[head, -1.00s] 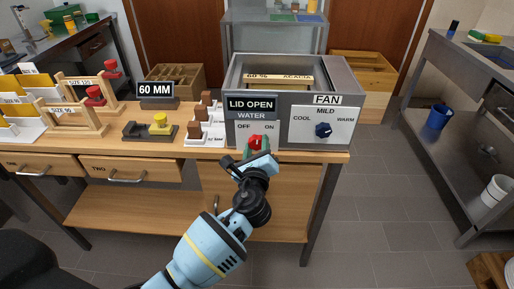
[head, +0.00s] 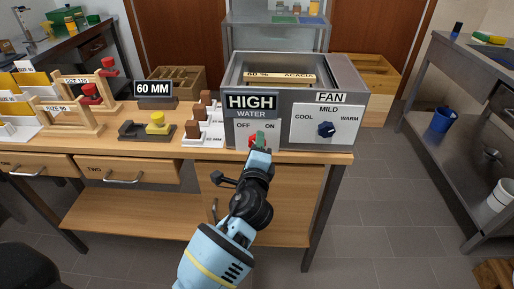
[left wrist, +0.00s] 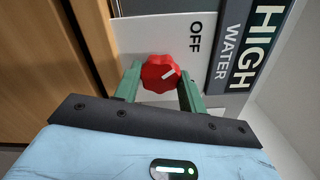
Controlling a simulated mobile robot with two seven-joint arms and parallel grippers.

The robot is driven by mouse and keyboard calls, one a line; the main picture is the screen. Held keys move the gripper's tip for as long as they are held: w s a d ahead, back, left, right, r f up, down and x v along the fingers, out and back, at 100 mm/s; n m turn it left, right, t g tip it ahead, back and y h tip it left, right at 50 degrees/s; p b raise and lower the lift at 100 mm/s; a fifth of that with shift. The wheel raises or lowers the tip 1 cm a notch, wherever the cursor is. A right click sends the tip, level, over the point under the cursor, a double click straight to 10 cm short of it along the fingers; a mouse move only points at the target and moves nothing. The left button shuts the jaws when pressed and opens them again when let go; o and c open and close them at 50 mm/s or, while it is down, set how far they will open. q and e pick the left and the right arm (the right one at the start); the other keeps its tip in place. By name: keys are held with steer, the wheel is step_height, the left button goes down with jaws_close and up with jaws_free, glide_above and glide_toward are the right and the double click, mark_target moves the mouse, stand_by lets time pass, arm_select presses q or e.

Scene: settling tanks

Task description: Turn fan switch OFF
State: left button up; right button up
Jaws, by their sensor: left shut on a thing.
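The grey metal tank (head: 240,75) has a white WATER panel marked OFF and ON with a red knob (head: 251,142). My left gripper (head: 257,143) is shut on this red knob, partly hiding it. In the left wrist view the red knob (left wrist: 160,73) sits between two green fingers, and its white mark slants up and right, roughly toward the OFF side. A FAN panel (head: 310,121) to the right carries a dark blue knob (head: 326,130) among COOL, MILD and WARM; no OFF label shows there. My right gripper is not in view.
A dark display (head: 250,103) above the red knob reads HIGH. A labelled bar (head: 280,78) lies across the tank. A yellow knob block (head: 157,123) and a 60 MM sign (head: 153,88) stand on the bench to the left. Floor is free at right.

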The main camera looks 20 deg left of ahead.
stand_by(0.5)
arm_select(q)
steer(key=o, duration=1)
steer(key=shift+s, duration=0.15)
steer(key=v, duration=0.7)
steer(key=shift+s+d, duration=0.1)
steer(key=shift+s, duration=0.2)
